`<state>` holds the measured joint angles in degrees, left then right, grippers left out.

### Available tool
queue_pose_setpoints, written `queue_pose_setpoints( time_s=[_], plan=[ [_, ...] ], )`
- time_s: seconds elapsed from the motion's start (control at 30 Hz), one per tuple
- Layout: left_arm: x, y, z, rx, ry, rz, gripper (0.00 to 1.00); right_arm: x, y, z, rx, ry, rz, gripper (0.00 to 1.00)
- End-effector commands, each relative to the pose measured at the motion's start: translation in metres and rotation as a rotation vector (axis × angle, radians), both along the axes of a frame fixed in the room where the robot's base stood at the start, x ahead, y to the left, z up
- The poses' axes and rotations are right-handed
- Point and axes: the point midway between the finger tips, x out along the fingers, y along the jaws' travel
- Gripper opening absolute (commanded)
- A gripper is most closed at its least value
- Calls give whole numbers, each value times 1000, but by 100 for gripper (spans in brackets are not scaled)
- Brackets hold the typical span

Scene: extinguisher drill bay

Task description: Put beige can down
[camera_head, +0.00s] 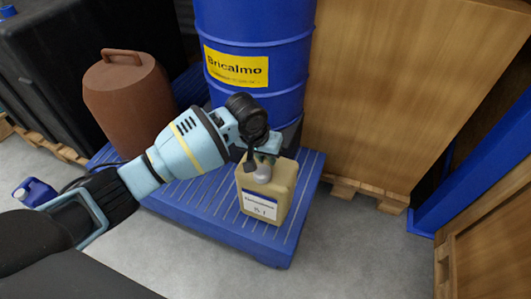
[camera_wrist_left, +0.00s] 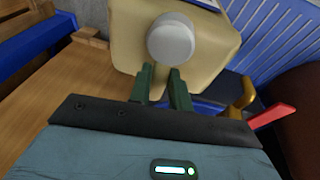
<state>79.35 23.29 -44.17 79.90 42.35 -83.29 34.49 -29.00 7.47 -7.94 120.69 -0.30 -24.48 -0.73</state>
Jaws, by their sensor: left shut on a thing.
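The beige can (camera_head: 268,196) is upright over the front right part of the blue slatted pallet (camera_head: 213,222), with a white label on its front. I cannot tell whether its base touches the slats. My left gripper (camera_head: 262,160) comes down from the upper left and is shut at the top of the can, by its grey cap. In the left wrist view, the green fingers (camera_wrist_left: 162,82) meet the beige can (camera_wrist_left: 125,50) just below the round grey cap (camera_wrist_left: 171,40). My right gripper does not show.
A blue drum (camera_head: 255,28) and a brown container (camera_head: 128,103) stand behind the can on the pallet. A wooden crate (camera_head: 400,90) stands to the right and a blue post (camera_head: 485,165) at the far right. A small blue jug (camera_head: 36,191) is at left. Grey floor in front is clear.

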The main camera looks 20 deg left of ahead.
Motion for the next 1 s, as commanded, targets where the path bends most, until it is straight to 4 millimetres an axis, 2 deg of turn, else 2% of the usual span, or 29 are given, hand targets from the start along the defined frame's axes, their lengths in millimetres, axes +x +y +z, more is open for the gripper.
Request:
queue_pose_setpoints(
  time_s=[0.03,0.17,0.5,0.93,0.97,1.0],
  plan=[
    [3,-1,5,-5,-11,-1,0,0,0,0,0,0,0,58],
    [3,-1,-3,-4,-10,0,0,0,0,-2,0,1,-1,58],
    [3,-1,-43,-4,-9,0,0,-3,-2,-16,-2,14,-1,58],
    [3,-1,-46,-5,-11,-1,0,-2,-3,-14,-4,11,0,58],
    [0,0,-51,0,-2,0,21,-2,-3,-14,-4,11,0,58],
    [0,0,-50,0,-2,-1,26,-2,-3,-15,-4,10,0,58]
  ],
)
